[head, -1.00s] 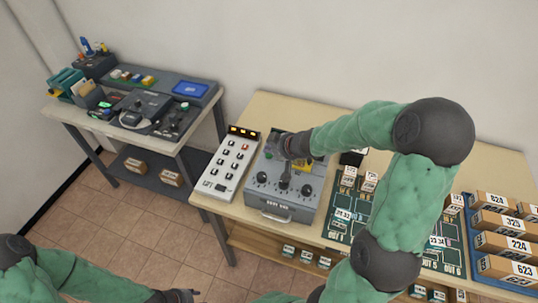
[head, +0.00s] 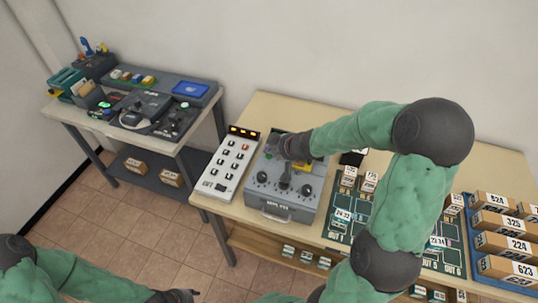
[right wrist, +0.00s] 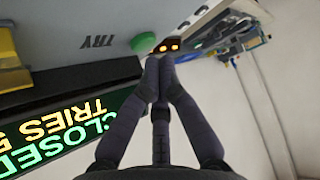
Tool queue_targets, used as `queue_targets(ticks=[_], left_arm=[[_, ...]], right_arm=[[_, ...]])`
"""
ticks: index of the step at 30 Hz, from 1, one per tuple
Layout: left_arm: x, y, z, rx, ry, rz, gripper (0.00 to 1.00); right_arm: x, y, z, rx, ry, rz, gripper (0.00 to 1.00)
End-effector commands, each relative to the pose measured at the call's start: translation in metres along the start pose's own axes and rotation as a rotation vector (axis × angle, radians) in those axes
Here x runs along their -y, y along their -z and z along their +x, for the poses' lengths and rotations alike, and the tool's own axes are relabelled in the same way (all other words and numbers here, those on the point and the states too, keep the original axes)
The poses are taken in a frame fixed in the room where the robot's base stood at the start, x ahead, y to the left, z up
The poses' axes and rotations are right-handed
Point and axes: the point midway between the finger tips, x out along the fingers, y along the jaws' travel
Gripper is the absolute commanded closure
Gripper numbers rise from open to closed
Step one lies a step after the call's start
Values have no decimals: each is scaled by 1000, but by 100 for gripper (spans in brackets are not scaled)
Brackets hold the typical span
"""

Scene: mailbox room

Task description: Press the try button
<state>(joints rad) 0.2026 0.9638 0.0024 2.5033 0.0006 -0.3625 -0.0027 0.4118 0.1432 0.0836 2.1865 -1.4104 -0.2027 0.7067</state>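The try button is a round green button (right wrist: 145,43) beside the upside-down "TRY" label, on the grey box (head: 284,212). In the right wrist view a dark screen (right wrist: 70,125) reading "CLOSED" and "TRIES 5" is beside it. My right gripper (right wrist: 158,62) has its fingertips together, with nothing seen between them. The tips are very close to the button; I cannot tell whether they touch it.
A white keypad panel (head: 229,166) with an orange-lit display stands left of the box. Right of it are a green sorting board (head: 345,215) and numbered parcels (head: 503,222) in a blue tray. A second table (head: 150,100) with devices stands at the left.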

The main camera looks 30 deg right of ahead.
Motion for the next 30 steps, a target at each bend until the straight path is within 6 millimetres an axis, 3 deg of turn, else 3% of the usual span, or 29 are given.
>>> queue_targets(ticks=[30], left_arm=[[2,0,6,0,0,0,60]], right_arm=[[0,-8,7,0,-1,2,100]])
